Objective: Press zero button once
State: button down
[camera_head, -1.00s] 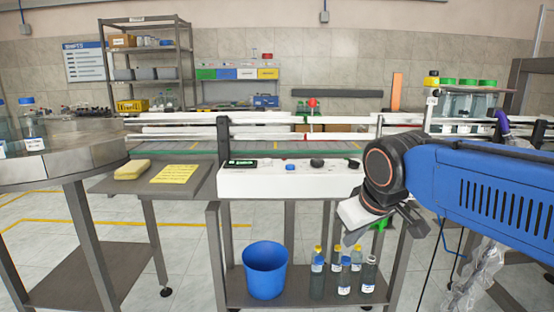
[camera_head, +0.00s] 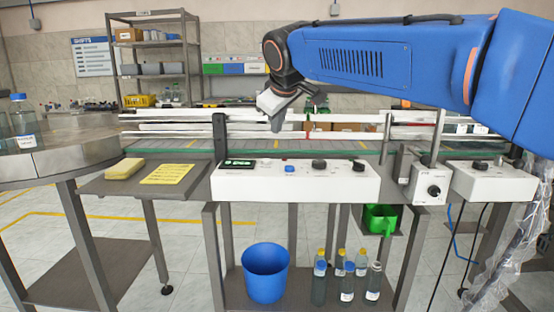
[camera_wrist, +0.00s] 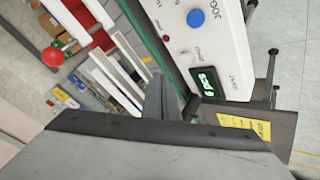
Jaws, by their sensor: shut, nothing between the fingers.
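The white control panel (camera_head: 338,184) stands at the front of the conveyor. In the wrist view, the panel (camera_wrist: 226,50) carries a small pale button (camera_wrist: 187,58) beside lettering that looks like ZERO. It lies between the lit green counter display (camera_wrist: 205,80) and the large blue button (camera_wrist: 195,18), marked JOG. My gripper (camera_head: 277,126) is shut and empty, pointing down above and apart from the panel. Its fingers (camera_wrist: 170,100) show in the wrist view.
Conveyor rails (camera_head: 170,133) run behind the panel. Black knobs (camera_head: 319,165) stand up on its right part. A yellow note (camera_head: 167,174) and sponge (camera_head: 124,169) lie on the side shelf at left. A blue bucket (camera_head: 266,272) and several bottles stand below.

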aim_at(267, 161)
jog(key=shift+n, duration=0.4)
jog(key=w+a+r, duration=0.1)
jog(key=w+a, duration=0.1)
jog(key=a, duration=0.1)
jog(key=shift+w+r, duration=0.35)
jog(key=shift+f, duration=4.4)
jog(key=shift+f, duration=0.15)
jog(key=shift+f, duration=0.3)
jog(key=shift+f, duration=0.4)
jog(key=shift+r, duration=0.85)
